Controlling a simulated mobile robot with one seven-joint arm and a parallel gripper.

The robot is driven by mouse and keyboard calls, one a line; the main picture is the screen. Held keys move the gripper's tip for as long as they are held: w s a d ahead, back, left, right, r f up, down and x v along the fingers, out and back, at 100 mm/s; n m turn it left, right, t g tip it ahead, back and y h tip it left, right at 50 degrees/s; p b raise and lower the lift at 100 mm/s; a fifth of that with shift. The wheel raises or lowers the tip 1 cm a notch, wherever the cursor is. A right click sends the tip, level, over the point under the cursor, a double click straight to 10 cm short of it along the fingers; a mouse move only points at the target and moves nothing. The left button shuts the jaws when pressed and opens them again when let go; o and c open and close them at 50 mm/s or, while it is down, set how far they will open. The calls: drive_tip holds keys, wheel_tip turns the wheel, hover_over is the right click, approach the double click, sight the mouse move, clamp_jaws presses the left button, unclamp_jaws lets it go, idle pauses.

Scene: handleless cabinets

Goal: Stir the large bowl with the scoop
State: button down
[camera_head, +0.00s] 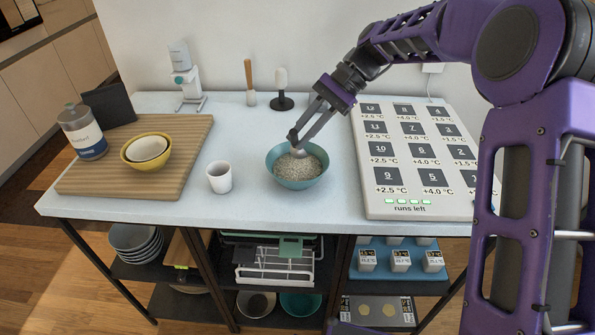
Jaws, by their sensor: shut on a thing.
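The large bowl is the teal bowl (276,174) on the white tabletop, filled with pale grainy stuff (297,168). My gripper (295,141) reaches down from the upper right and its fingertips are just above the bowl's far side. It is shut on the scoop (299,153), of which only a small pale part shows between the fingertips and the grains. Whether the scoop's tip is sunk in the grains I cannot tell.
A white cup (219,177) stands just left of the bowl. A wooden board (120,182) bears a yellow bowl (147,160) and a labelled jar (82,134). A white numbered panel (390,205) lies to the right. Upright tools (282,95) stand behind.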

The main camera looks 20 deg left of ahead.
drive_tip(key=shift+r, duration=0.1)
drive_tip(key=shift+r, duration=1.95)
